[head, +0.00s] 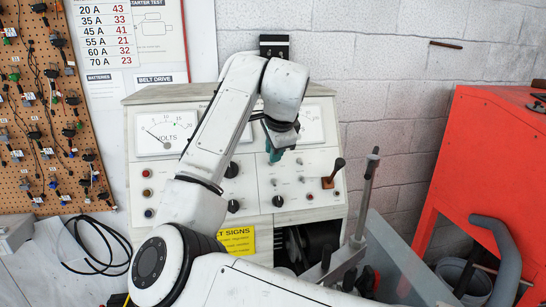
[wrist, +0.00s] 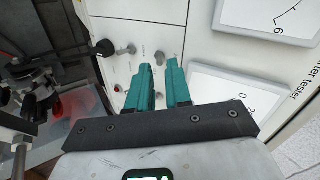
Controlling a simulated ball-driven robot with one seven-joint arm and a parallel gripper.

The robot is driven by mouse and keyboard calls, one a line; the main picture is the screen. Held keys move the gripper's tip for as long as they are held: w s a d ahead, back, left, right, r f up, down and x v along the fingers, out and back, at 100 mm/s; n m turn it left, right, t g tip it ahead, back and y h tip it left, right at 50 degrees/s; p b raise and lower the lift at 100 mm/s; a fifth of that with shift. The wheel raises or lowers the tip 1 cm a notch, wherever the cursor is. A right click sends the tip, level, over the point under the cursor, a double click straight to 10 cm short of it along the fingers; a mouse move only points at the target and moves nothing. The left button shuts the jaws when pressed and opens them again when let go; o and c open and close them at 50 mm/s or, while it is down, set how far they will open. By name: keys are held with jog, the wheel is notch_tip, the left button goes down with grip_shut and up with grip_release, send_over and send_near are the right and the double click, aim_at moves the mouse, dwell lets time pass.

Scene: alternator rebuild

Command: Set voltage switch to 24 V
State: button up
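The white tester panel (head: 310,206) faces me in the head view and carries dials, knobs and several small switches. I cannot read which one is the voltage switch, nor its setting. A small metal toggle (wrist: 159,57) shows just beyond my fingertips in the wrist view, with a small gap between. Another small toggle (head: 301,180) is on the panel's right part in the head view. My gripper (wrist: 161,72) has two teal fingers, a narrow gap apart, with nothing seen between them. In the head view my gripper (head: 274,155) is in front of the panel, below the right meter.
A lever with a black ball (head: 338,164) sticks out at the panel's right and also shows in the wrist view (wrist: 105,47). The volts meter (head: 165,135) is at the left. A red cabinet (head: 490,140) stands at the right, and a grey metal fixture (head: 350,250) stands below.

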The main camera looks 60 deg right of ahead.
jog(key=b+v, duration=0.1)
jog(key=v, duration=0.7)
jog(key=shift+r+b, duration=0.2)
jog(key=shift+b, duration=0.15)
jog(key=shift+s+a, duration=0.1)
jog(key=shift+a, duration=0.05)
